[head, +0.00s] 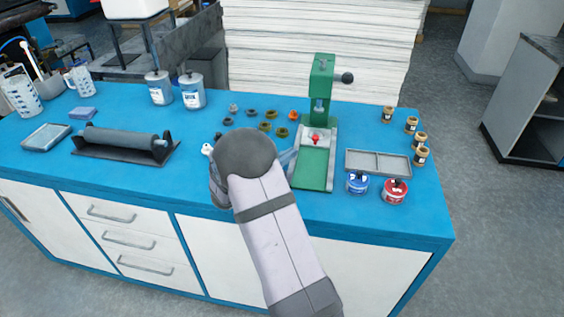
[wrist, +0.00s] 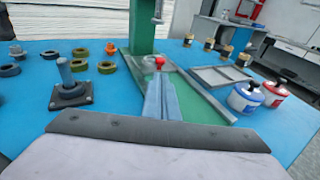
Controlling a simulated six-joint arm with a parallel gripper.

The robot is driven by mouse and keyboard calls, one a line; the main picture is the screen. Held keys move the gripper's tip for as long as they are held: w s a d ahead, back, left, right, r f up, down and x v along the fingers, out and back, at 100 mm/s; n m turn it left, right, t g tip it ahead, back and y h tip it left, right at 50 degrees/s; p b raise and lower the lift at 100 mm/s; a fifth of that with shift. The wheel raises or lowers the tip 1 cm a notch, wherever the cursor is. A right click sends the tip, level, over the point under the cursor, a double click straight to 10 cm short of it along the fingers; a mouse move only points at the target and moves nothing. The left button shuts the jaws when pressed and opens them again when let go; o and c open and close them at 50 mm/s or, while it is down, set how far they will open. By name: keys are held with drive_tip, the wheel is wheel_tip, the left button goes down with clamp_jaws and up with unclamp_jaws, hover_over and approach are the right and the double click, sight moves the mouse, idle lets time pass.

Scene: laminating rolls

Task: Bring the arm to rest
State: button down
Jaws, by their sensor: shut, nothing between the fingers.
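My gripper (wrist: 158,92) is shut and empty in the wrist view, its fingers pointing towards the green press. In the head view my arm reaches over the blue bench, and its wrist hides most of the gripper. The green press (head: 321,98) stands upright just right of my wrist, with a black-knobbed lever at its top. A small red knob (wrist: 159,62) shows beyond my fingertips, at the foot of the press. I cannot tell from these views whether the fingers touch the press base.
A black-based post (wrist: 71,90) stands left of my fingers, near several loose rings (head: 264,127). A grey tray (head: 378,163), a blue-labelled tin (head: 357,184), a red-labelled tin (head: 394,191) and several small jars lie right.

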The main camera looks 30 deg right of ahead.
drive_tip(key=shift+v, duration=1.55)
drive_tip(key=s+m+g+y, duration=0.1)
drive_tip(key=s+m, duration=0.1)
drive_tip(key=s, duration=0.1)
drive_tip(key=s+a+m+g+y+p, duration=0.1)
drive_tip(key=s+m+g, duration=0.1)
drive_tip(key=s, duration=0.1)
drive_tip(key=s+m+g+p, duration=0.1)
drive_tip(key=s, duration=0.2)
drive_tip(key=shift+s+a+m+y, duration=0.4)
drive_tip(key=s+a+m+y+p, duration=0.2)
drive_tip(key=s+a+m+y, duration=0.2)
drive_tip(key=a, duration=0.3)
drive_tip(key=s+a+m+y+p, duration=0.1)
drive_tip(key=s+a+m+y, duration=0.3)
drive_tip(key=a, duration=0.4)
drive_tip(key=s+a+m+g+y+p, duration=0.1)
drive_tip(key=s+a+m+y+p, duration=0.1)
drive_tip(key=s+a+m+y, duration=0.2)
drive_tip(key=s+a+m, duration=0.2)
drive_tip(key=a+m, duration=0.1)
drive_tip(key=a, duration=0.1)
drive_tip(key=shift+s+r+m+p, duration=0.3)
drive_tip(key=shift+s+m, duration=0.05)
drive_tip(key=shift+m, duration=0.05)
drive_tip(key=shift+a, duration=0.1)
